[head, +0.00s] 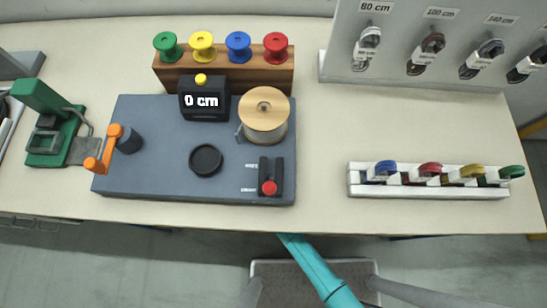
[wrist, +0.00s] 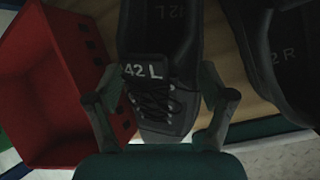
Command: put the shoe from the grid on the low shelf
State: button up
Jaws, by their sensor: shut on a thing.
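In the wrist view, a dark shoe marked "42 L" (wrist: 155,100) sits between the two fingers of my gripper (wrist: 160,88), which is shut on it across the laced front. Its toe points toward the gripper and its heel end runs out of the top of the picture. A second dark shoe marked "42 R" (wrist: 272,55) is to the right, apart from my fingers. A wooden surface (wrist: 218,60) shows behind both shoes. I cannot tell whether the held shoe touches it. The gripper and shoes are outside the head view.
A red crate (wrist: 58,75) stands close on the left in the wrist view. The head view shows a table (head: 330,120) with a grey winding board (head: 150,170), coloured spools (head: 238,45), a green device (head: 45,110) and a white rack (head: 430,190). My teal arm passes below its front edge.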

jog(key=shift+s+f, duration=0.1)
jog(key=shift+f, duration=1.55)
jog(key=o, duration=1.7)
jog(key=shift+r, duration=0.1)
jog(key=v, duration=1.2)
